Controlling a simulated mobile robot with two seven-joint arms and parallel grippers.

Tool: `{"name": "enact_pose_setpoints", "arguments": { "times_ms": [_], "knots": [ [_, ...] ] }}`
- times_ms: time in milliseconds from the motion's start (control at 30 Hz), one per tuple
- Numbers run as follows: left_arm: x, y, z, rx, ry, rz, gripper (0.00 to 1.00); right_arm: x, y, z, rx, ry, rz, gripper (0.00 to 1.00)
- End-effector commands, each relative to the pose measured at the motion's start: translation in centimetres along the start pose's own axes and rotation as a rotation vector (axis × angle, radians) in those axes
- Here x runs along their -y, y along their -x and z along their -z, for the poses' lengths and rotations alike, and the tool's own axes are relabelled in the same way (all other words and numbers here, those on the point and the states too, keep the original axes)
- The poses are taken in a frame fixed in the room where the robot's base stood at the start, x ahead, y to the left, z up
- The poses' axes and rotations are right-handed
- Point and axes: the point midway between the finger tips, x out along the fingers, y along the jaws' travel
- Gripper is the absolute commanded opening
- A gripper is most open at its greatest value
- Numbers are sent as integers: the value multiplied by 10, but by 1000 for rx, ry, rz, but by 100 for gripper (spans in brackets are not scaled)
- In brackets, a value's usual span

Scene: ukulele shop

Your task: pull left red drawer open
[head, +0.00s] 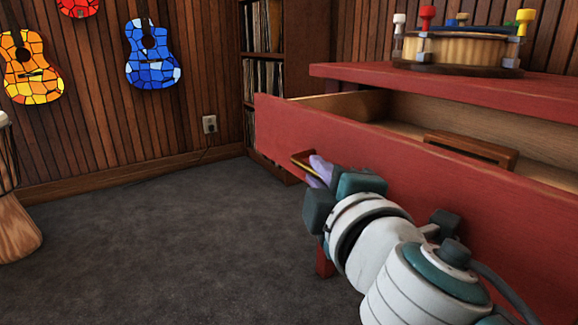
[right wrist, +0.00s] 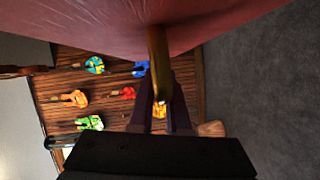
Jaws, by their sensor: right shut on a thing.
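The red drawer (head: 390,152) stands open in the head view, pulled out from under the red cabinet top (head: 450,88). Its pale wooden inside shows, with a brown wooden object (head: 470,148) lying in it. A brass-coloured handle (head: 303,162) sits on the drawer's front. My right gripper (head: 318,170) is shut on this handle, with its arm coming from the lower right. In the right wrist view the handle (right wrist: 157,62) runs between the fingers, close against the red drawer front (right wrist: 90,28). My left gripper is in neither view.
A drum-like wooden piece (head: 460,48) with coloured pegs stands on the cabinet top. A record shelf (head: 264,80) stands behind the drawer. Stained-glass guitars, one of them blue (head: 152,55), hang on the wall. A wooden drum (head: 14,215) is at the left edge. The grey carpet (head: 170,235) is clear.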

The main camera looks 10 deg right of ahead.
Motion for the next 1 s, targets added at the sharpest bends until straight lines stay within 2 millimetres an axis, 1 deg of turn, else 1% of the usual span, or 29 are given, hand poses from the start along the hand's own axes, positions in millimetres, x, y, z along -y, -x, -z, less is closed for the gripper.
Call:
{"name": "enact_pose_setpoints", "arguments": {
  "times_ms": [33, 100, 233, 400, 700, 733, 900, 1000],
  "knots": [
    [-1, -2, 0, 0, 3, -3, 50, 1, 3, 8, -2, -4, -2, 0],
    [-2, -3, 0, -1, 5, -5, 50, 3, 6, 14, -1, -3, -2, 0],
    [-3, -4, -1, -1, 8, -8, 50, 4, 9, 23, 1, -1, -2, 0],
    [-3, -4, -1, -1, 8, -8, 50, 5, 11, 27, 0, 1, -3, 0],
    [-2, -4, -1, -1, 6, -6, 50, 5, 11, 28, 0, 1, -3, 0],
    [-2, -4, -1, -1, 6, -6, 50, 5, 11, 28, 0, 1, -2, 16],
    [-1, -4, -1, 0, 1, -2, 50, 6, 11, 27, 0, 1, -2, 35],
    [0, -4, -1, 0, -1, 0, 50, 6, 11, 27, 0, 1, -1, 45]
  ]
}}
